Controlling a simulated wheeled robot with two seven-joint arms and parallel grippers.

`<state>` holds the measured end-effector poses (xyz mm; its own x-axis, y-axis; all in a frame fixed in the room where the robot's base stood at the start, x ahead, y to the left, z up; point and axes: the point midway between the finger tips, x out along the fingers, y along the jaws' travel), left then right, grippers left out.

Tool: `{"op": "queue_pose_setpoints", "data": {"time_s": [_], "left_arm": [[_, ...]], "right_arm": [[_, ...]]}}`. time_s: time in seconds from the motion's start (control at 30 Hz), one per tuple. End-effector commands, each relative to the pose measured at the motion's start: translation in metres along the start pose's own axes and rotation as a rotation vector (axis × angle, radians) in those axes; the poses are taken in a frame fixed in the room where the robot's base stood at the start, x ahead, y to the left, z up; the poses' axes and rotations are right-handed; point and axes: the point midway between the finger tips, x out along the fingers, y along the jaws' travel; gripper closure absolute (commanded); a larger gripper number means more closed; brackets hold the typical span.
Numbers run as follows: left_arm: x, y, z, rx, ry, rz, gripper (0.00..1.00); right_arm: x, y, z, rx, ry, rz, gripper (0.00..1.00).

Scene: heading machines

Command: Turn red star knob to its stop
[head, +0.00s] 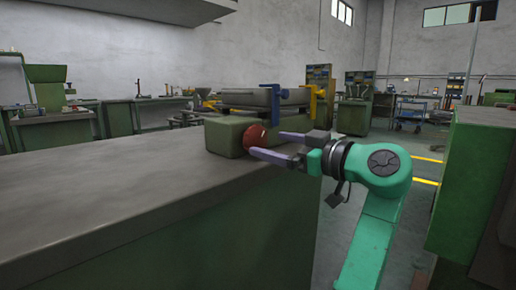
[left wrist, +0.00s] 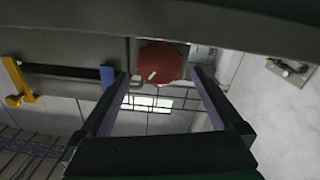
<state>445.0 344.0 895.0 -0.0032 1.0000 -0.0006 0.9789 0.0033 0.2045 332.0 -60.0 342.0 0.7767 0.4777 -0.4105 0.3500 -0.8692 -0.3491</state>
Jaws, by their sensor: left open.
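The red star knob (head: 255,138) sits on the end face of a green block (head: 226,135) on the long workbench. My left gripper (head: 265,144) is open, its two long fingers pointing at the knob from the right. In the left wrist view the red knob (left wrist: 162,63) shows as a round face with a pale mark, between the open fingertips of my left gripper (left wrist: 160,74). I cannot tell whether the fingers touch it. My right gripper is not in view.
The grey-green workbench top (head: 110,190) is bare at the left. A blue clamp (head: 274,100) and a yellow clamp (head: 310,103) stand just behind the block. A green cabinet (head: 470,180) stands at the right, with open floor between.

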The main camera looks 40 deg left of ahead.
Motion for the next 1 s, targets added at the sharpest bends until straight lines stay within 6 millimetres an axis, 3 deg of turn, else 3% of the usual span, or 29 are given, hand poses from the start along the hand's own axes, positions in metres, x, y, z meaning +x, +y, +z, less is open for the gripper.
{"op": "queue_pose_setpoints", "data": {"time_s": [0.1,0.2,0.53,0.57,0.73,1.0], "left_arm": [[0.029,-0.001,0.002,0.0,0.0,-0.002,0.0],[0.046,0.0,0.002,0.001,0.001,-0.001,0.0],[0.056,0.001,0.001,0.003,0.0,0.002,0.0],[0.056,0.001,0.001,0.003,0.0,0.002,0.04],[0.056,0.001,0.001,0.004,0.0,0.003,0.69],[0.055,0.002,0.0,0.026,0.0,0.003,0.72]], "right_arm": [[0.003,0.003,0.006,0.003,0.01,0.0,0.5],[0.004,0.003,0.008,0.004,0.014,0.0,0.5],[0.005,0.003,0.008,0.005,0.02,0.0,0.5],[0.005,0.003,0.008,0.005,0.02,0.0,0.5],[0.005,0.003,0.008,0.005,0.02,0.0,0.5],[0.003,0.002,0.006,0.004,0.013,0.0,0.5]]}}
